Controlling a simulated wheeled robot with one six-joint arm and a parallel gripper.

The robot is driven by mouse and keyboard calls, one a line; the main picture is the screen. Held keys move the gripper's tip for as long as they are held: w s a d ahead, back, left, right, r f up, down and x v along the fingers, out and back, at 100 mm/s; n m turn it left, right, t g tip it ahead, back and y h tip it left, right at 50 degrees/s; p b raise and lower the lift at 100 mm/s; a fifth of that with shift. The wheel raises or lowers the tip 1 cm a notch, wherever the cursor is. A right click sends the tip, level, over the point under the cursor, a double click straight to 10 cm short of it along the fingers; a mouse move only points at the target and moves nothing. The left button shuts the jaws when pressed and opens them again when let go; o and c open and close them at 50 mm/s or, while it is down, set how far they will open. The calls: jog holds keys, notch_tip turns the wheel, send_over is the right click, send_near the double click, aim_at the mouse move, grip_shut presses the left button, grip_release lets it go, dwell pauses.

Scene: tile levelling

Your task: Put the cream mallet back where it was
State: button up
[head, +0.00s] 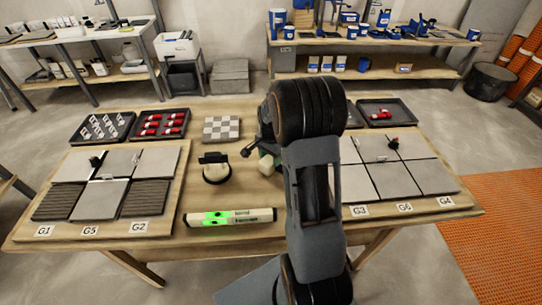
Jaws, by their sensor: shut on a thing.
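My arm reaches away from me over the table and hides part of its middle. My gripper (262,146) is at the far end of the arm, low over the middle of the table, and partly hidden by my own arm. It is shut on the cream mallet (267,162), whose pale head shows just below the jaws. The rest of the mallet is hidden or too small to make out. I cannot tell whether the head touches the table.
A level (230,217) with green lit panels lies nearer me. Tile panels lie left (110,190) and right (400,175).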

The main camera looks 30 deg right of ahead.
jog(key=shift+f, duration=0.4)
jog(key=o, duration=1.4)
notch_tip(320, 180, up, 14)
jog(key=shift+f, duration=0.1)
